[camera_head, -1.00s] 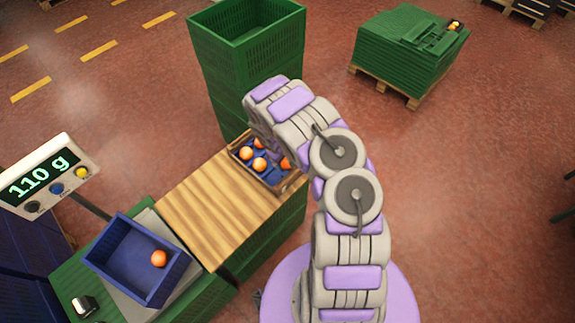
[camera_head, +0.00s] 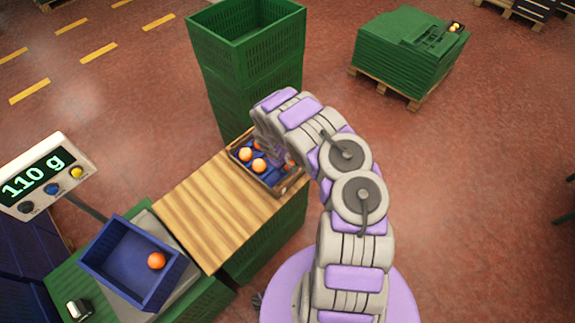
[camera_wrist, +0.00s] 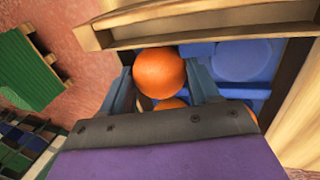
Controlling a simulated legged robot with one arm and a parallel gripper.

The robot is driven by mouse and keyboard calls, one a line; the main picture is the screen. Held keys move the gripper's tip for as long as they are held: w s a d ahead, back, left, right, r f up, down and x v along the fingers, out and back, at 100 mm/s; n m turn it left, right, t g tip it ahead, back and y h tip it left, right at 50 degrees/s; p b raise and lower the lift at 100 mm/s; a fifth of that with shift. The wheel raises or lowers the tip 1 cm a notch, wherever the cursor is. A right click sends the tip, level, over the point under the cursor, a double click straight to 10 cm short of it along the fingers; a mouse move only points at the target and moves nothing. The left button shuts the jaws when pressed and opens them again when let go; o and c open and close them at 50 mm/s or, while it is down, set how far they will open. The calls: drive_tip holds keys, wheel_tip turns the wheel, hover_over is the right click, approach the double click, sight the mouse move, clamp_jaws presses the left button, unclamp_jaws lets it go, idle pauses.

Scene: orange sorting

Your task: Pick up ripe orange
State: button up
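A wooden crate with blue cup inserts (camera_head: 277,188) holds several oranges. Two oranges, one at the back (camera_head: 246,154) and one nearer (camera_head: 259,166), show clearly in the head view; my arm hides much of the crate's right side. In the wrist view an orange (camera_wrist: 160,72) sits between the two fingers of my gripper (camera_wrist: 159,69). The fingers are apart, with a small gap visible beside the orange. More orange skin (camera_wrist: 171,103) shows behind the gripper body, mostly hidden. An empty blue cup (camera_wrist: 240,60) lies to the right.
A blue bin (camera_head: 103,263) with one orange (camera_head: 156,260) stands on a scale whose display (camera_head: 35,177) reads 110 g. A bare wooden board (camera_head: 215,215) lies between bin and crate. Tall green crates (camera_head: 245,60) stand behind the wooden crate.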

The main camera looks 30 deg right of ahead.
drive_tip(key=c, duration=0.6)
